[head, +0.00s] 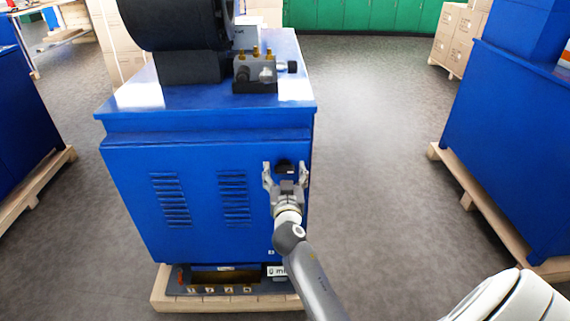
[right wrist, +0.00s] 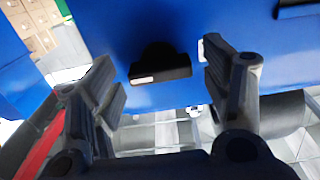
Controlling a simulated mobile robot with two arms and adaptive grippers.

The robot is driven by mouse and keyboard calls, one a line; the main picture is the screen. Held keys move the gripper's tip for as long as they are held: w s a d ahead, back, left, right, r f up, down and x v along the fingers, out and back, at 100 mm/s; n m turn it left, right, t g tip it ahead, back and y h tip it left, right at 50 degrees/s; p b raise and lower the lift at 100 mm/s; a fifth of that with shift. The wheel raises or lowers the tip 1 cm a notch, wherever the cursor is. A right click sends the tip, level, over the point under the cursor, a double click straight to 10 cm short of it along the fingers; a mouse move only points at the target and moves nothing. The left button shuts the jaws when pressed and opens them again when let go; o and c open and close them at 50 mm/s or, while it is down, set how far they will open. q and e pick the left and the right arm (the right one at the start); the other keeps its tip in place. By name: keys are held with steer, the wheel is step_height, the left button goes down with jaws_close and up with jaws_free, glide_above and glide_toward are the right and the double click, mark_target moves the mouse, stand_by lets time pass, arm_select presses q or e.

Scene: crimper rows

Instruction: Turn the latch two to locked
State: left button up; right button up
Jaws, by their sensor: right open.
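A black latch (head: 284,166) sits on the blue front panel of the machine (head: 200,150), near its upper right side. In the right wrist view the latch (right wrist: 160,66) shows as a dark block with a rounded top and a small pale label. My right gripper (head: 286,176) is open in front of the panel, with one finger on each side of the latch. In the wrist view the right gripper (right wrist: 172,85) has its fingers spread, with the latch between and beyond them, apart from both. Which latch is number two cannot be told. My left gripper is not in view.
The machine stands on a wooden pallet (head: 160,300). A black drum (head: 175,25) and a block with brass fittings (head: 256,75) sit on top. Other blue machines stand left and right (head: 510,150). Grey floor (head: 375,130) is clear between them.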

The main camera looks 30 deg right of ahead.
steer(key=shift+w, duration=0.1)
steer(key=c, duration=1)
